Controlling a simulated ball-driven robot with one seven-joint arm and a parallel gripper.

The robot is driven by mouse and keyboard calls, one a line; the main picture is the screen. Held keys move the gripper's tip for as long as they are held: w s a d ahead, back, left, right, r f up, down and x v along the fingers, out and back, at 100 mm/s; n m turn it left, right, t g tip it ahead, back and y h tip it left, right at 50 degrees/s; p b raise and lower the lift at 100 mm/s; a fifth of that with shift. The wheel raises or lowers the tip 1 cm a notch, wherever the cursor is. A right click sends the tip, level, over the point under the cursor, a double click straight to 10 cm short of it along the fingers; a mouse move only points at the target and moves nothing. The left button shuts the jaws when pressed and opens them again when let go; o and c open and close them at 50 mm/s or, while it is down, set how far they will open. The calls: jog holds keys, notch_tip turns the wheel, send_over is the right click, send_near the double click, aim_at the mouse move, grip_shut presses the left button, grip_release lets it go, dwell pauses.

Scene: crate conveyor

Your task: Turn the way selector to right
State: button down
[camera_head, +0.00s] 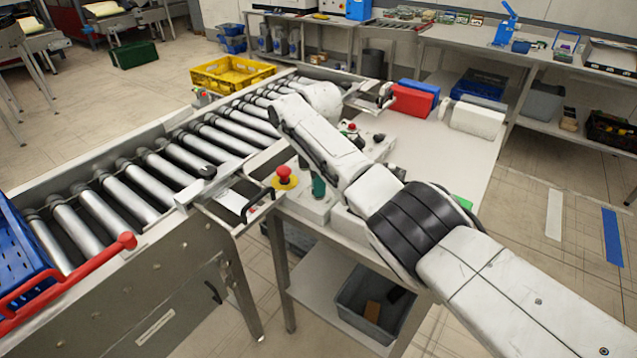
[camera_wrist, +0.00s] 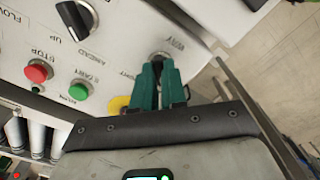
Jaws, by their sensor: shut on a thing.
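The control panel (camera_wrist: 115,45) fills the upper part of the wrist view, with printed labels upside down or tilted. My gripper (camera_wrist: 158,66) has its dark green fingers closed together over a small round knob (camera_wrist: 160,56) under a label that seems to read WAY. I take this knob to be the way selector. Its pointer is mostly hidden by the fingers, so its setting cannot be read. In the head view the control box (camera_head: 310,207) stands beside the conveyor, and my green fingers (camera_head: 318,186) show at it, partly behind my arm.
A black rotary knob (camera_wrist: 76,19), a red stop button (camera_wrist: 38,71) and a green button (camera_wrist: 78,90) share the panel. A red emergency stop (camera_head: 284,173) stands on the box. The roller conveyor (camera_head: 150,160) runs alongside, with a yellow crate (camera_head: 232,73) beyond.

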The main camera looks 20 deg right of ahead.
jog(key=shift+m, duration=0.3)
jog(key=m, duration=1.2)
jog(key=shift+w+r+b, duration=0.1)
jog(key=shift+b, duration=0.2)
jog(key=shift+m, duration=2.5)
jog(key=c, duration=1.2)
grip_release()
